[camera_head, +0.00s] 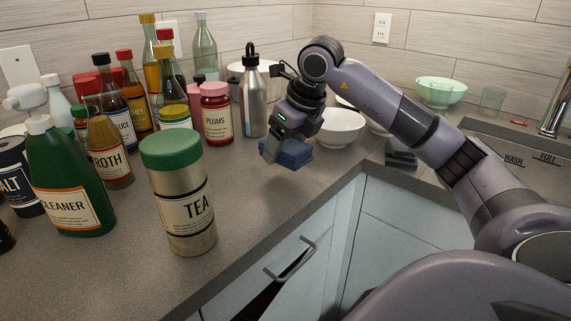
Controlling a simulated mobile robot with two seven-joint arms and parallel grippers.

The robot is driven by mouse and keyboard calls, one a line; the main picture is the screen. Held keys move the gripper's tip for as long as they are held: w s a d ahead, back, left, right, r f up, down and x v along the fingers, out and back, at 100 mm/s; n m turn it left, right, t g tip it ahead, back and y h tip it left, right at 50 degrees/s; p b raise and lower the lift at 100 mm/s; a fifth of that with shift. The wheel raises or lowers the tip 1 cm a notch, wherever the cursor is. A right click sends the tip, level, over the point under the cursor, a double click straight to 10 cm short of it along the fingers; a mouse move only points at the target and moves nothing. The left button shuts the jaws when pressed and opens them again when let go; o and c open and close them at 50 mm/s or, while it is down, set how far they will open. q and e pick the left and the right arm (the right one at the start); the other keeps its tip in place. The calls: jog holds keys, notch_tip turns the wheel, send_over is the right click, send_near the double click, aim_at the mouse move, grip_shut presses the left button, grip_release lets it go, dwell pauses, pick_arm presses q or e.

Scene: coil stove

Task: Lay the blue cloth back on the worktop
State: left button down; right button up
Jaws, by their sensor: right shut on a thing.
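The blue cloth (293,153) is a small folded bundle at the back of the worktop (258,215), in front of a white bowl. My right gripper (272,152) reaches down from the right and is shut on the cloth, partly covering it. The cloth is at or just above the worktop; I cannot tell whether it touches. My left gripper is not in view.
A metal bottle (253,100) and a plums jar (216,115) stand left of the gripper. A white bowl (341,128) is close behind the cloth. A tea canister (182,200) stands nearer. A drawer (285,278) below is partly open. Worktop between canister and cloth is clear.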

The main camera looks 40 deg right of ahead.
jog(key=shift+f+b, duration=0.3)
jog(key=shift+f, duration=1.65)
jog(key=shift+f, duration=0.1)
jog(key=o, duration=0.9)
jog(key=shift+o, duration=0.2)
jog(key=shift+r, duration=0.2)
jog(key=p+v, duration=0.1)
jog(key=v, duration=1.1)
